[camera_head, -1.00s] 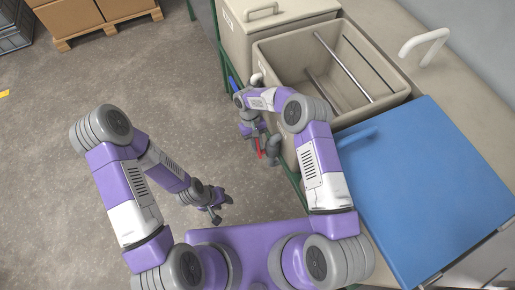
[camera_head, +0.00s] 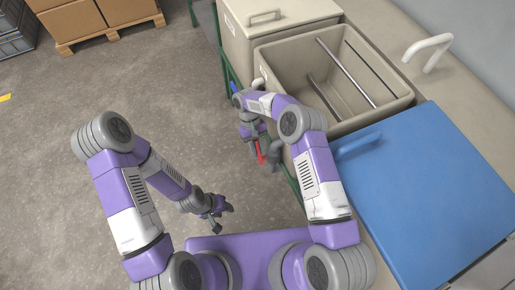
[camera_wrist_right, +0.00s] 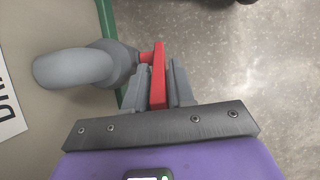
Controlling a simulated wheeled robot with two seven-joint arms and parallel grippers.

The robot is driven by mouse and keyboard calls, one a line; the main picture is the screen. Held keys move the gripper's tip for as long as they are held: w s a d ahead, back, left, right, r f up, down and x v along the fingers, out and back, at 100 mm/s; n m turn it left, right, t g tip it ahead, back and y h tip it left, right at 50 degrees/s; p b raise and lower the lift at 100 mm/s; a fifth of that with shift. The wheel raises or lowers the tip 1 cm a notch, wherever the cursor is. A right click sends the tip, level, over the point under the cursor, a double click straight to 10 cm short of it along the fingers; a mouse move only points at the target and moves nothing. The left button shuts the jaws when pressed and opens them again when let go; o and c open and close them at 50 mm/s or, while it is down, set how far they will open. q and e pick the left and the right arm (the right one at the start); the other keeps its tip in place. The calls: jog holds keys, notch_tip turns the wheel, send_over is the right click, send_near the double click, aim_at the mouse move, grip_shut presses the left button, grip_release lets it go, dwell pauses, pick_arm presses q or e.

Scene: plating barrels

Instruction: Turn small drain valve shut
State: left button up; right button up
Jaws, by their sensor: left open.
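The small drain valve has a red lever (camera_head: 261,152) and a grey curved pipe outlet (camera_head: 274,155) on the near side of the open beige tank. In the right wrist view the red lever (camera_wrist_right: 158,76) stands between the two fingers of my right gripper (camera_wrist_right: 159,85), with a finger close against each side. The grey pipe elbow (camera_wrist_right: 75,68) lies to its left. In the head view my right gripper (camera_head: 256,140) is partly hidden by its own wrist. My left gripper (camera_head: 222,212) is open and empty over the floor, below and left of the valve.
The open beige tank (camera_head: 268,60) has metal rods across it. A lidded tank (camera_head: 235,40) stands behind it and a blue-lidded one (camera_head: 430,190) in front. A green frame (camera_wrist_right: 108,20) runs beside the valve. The floor at left is clear up to the boxed pallet (camera_head: 95,38).

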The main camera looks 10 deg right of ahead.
jog(key=p+v, duration=0.1)
jog(key=v, duration=0.6)
jog(key=shift+c, duration=0.3)
